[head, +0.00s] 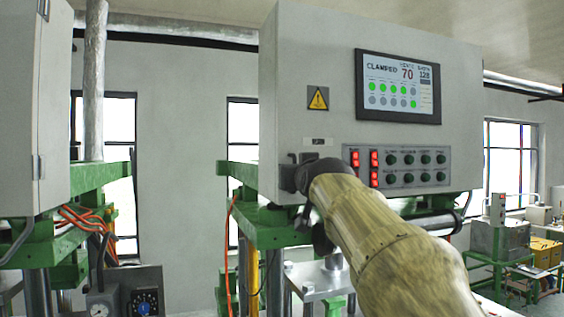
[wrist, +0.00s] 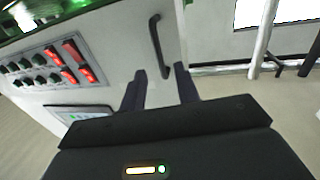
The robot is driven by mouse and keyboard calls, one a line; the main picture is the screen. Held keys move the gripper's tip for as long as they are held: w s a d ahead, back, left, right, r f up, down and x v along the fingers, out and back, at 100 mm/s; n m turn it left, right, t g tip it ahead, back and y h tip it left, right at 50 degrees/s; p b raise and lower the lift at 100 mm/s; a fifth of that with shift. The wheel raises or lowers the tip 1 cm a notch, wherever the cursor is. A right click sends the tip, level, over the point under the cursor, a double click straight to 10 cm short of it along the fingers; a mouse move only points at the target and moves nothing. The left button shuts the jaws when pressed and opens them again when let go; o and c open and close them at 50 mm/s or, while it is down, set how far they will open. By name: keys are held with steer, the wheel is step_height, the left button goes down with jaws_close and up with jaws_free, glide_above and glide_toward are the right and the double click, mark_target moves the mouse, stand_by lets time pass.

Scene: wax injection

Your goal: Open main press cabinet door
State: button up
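The grey main press cabinet (head: 300,70) fills the upper middle of the head view, and its door looks shut. In the wrist view a black bar handle (wrist: 156,38) stands on the pale cabinet face (wrist: 120,45). My gripper (wrist: 160,70) is open, with its two dark fingers apart. The lower end of the handle appears between the fingertips; I cannot tell whether they touch it. In the head view my gripper (head: 296,174) is at the cabinet's lower left, partly hidden by my forearm. The handle is not clear there.
The cabinet carries a screen (head: 398,87) reading "CLAMPED" and a panel of red switches and dark buttons (head: 400,168). A green press frame (head: 262,228) lies below. Another grey cabinet (head: 30,120) stands at left. Open space shows between the two cabinets.

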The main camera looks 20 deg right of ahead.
steer(key=w+p, duration=0.1)
steer(key=w, duration=0.1)
steer(key=w+d, duration=0.1)
steer(key=w, duration=0.1)
steer(key=shift+w+p, duration=0.2)
steer(key=shift+p, duration=0.2)
steer(key=shift+a, duration=0.1)
jaws_close()
